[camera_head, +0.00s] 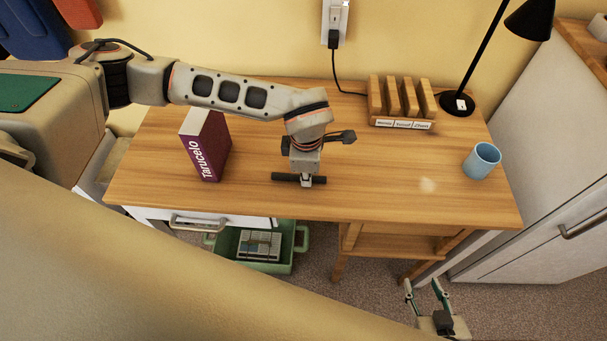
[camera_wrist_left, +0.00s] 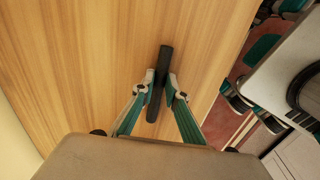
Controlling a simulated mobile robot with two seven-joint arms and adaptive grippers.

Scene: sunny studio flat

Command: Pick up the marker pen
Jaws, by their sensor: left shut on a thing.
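The marker pen (camera_head: 286,177) is a dark, slim cylinder lying crosswise over the front middle of the wooden desk (camera_head: 370,180). My left gripper (camera_head: 306,180) comes down over it from above and is shut on its middle. In the left wrist view the pen (camera_wrist_left: 165,62) sits between the two fingertips (camera_wrist_left: 160,88), its ends sticking out on both sides. I cannot tell whether it still touches the desk. My right gripper (camera_head: 424,287) is open and empty, low in front of the desk at the bottom right.
A purple book (camera_head: 213,150) stands upright left of the pen. A wooden rack (camera_head: 400,102), a black lamp (camera_head: 459,103) and a blue mug (camera_head: 482,160) stand on the right side. A green crate (camera_head: 285,258) sits under the desk.

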